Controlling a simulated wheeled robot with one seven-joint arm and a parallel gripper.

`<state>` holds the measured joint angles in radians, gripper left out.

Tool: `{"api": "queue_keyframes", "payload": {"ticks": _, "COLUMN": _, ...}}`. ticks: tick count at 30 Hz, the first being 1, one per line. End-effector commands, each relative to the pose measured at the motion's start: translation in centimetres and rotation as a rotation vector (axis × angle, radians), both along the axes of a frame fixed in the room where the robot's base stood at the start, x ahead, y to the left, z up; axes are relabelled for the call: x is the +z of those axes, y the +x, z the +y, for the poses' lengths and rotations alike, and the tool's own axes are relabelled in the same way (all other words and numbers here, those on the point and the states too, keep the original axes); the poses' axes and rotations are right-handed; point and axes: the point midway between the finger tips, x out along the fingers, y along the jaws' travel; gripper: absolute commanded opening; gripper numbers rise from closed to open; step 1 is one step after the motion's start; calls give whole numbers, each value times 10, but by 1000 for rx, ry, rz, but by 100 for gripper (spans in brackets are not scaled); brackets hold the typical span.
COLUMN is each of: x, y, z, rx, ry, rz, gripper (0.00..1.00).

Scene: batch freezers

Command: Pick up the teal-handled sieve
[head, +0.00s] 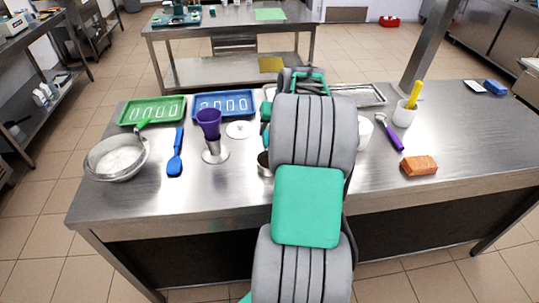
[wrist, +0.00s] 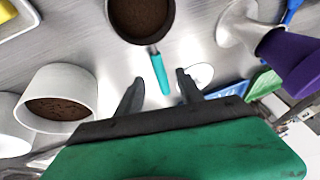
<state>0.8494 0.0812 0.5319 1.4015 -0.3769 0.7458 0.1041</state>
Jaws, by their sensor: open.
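The teal-handled sieve (wrist: 137,20) is at the top middle of the wrist view, a round metal-rimmed piece with dark brown inside. Its teal handle (wrist: 160,72) points down in the picture. My gripper (wrist: 159,82) is open, and the handle shows between its two dark fingertips. I cannot tell how far the fingers are above it, and no contact shows. In the head view, a small round metal piece (head: 264,168) that may be the sieve shows at the left edge of my arm, which hides the rest.
A purple funnel (wrist: 291,62) stands in a metal holder near the sieve. A white cup (wrist: 58,95) with brown contents is on the other side. Green (head: 133,115) and blue (head: 225,96) trays lie behind.

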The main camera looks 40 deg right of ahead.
Motion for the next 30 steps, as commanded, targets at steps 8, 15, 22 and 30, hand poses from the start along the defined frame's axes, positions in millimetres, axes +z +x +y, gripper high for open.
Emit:
{"api": "queue_keyframes", "payload": {"ticks": 8, "x": -39, "y": 18, "z": -5, "rx": 3, "ry": 0, "rz": 3, "gripper": 44}}
{"api": "queue_keyframes", "payload": {"ticks": 15, "x": -58, "y": 27, "z": -6, "rx": 4, "ry": -3, "rz": 0, "gripper": 44}}
{"api": "queue_keyframes", "payload": {"ticks": 22, "x": -58, "y": 27, "z": -6, "rx": 3, "ry": -3, "rz": 0, "gripper": 35}}
{"api": "queue_keyframes", "payload": {"ticks": 30, "x": -58, "y": 27, "z": -6, "rx": 3, "ry": -3, "rz": 0, "gripper": 13}}
